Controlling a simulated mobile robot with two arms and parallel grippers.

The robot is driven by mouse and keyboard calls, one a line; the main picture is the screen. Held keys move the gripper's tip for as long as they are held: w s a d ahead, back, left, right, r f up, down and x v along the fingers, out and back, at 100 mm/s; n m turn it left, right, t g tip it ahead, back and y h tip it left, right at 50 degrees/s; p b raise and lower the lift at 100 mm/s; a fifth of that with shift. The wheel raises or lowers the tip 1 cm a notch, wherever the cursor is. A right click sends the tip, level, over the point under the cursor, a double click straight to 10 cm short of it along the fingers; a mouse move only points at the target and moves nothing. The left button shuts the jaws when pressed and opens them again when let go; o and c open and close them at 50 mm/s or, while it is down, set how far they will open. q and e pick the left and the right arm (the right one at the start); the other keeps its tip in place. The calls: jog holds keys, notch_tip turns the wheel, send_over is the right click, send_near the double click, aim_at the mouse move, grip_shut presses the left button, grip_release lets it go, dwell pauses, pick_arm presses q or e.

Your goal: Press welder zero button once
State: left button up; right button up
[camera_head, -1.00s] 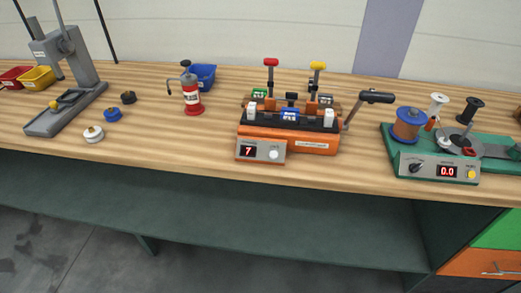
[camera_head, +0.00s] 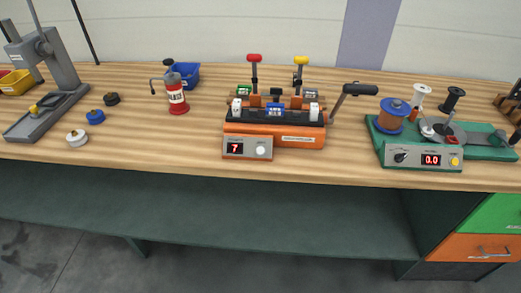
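An orange bench machine (camera_head: 290,137), which looks like the welder, stands in the middle of the workbench. It has a red-knobbed lever (camera_head: 254,59), a yellow-knobbed lever (camera_head: 301,61) and a black-handled lever (camera_head: 360,89) on its right. Its grey front panel (camera_head: 248,154) carries a display (camera_head: 235,148) reading 7 and a round white button or knob (camera_head: 261,150). The panel's small lettering is too small to read. Neither of my grippers is in view.
A green machine (camera_head: 372,132) with a display reading 0.0 and a yellow button (camera_head: 455,161) stands at right. The bench front before the orange machine is clear.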

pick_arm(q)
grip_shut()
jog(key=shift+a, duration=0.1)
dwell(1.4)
